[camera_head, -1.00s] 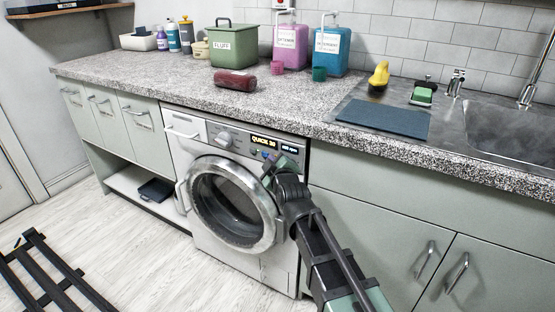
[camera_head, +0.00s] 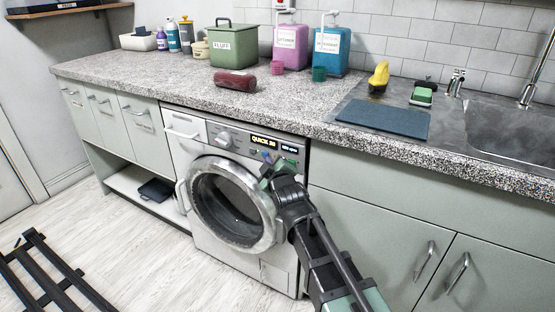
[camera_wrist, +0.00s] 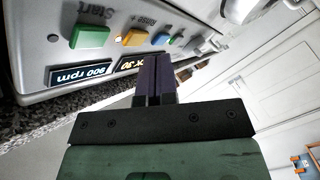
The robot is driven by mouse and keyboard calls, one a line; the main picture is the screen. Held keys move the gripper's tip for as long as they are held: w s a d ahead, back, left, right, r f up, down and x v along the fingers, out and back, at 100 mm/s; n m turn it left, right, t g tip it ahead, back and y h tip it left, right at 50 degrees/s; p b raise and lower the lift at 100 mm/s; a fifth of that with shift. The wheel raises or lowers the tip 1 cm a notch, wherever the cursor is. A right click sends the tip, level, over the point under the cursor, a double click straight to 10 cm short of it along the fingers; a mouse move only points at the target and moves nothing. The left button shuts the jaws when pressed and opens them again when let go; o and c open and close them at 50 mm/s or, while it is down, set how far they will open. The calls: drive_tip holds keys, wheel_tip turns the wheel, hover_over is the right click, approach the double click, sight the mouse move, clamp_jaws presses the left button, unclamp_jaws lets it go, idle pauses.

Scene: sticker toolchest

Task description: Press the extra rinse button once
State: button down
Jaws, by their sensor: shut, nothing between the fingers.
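The washing machine (camera_head: 240,200) stands under the counter with its round door shut. Its control panel shows upside down in the wrist view, with a green Start button (camera_wrist: 90,37), an orange button (camera_wrist: 132,38) beside the label "Rinse +", and a blue button (camera_wrist: 162,38). Two lit displays read "QUICK 30" (camera_head: 264,142) and "900 rpm" (camera_wrist: 80,74). My gripper (camera_wrist: 153,58) is shut and empty, its dark fingertips just short of the orange and blue buttons in the picture. I cannot tell whether they touch the panel. In the head view my gripper (camera_head: 266,173) is partly hidden at the panel's lower edge.
The counter (camera_head: 290,105) overhangs the panel closely. A dial (camera_head: 224,139) sits left of the displays, and the round door (camera_head: 235,203) bulges out below. Bottles and a green FLUFF bin (camera_head: 233,46) stand on the counter. Floor in front is clear apart from a black rack (camera_head: 45,270).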

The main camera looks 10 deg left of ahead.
drive_tip(key=s, duration=0.1)
drive_tip(key=s+a, duration=0.1)
drive_tip(key=s, duration=0.1)
drive_tip(key=s+a, duration=0.1)
drive_tip(key=shift+s, duration=0.3)
drive_tip(key=shift+d, duration=0.15)
idle(0.5)
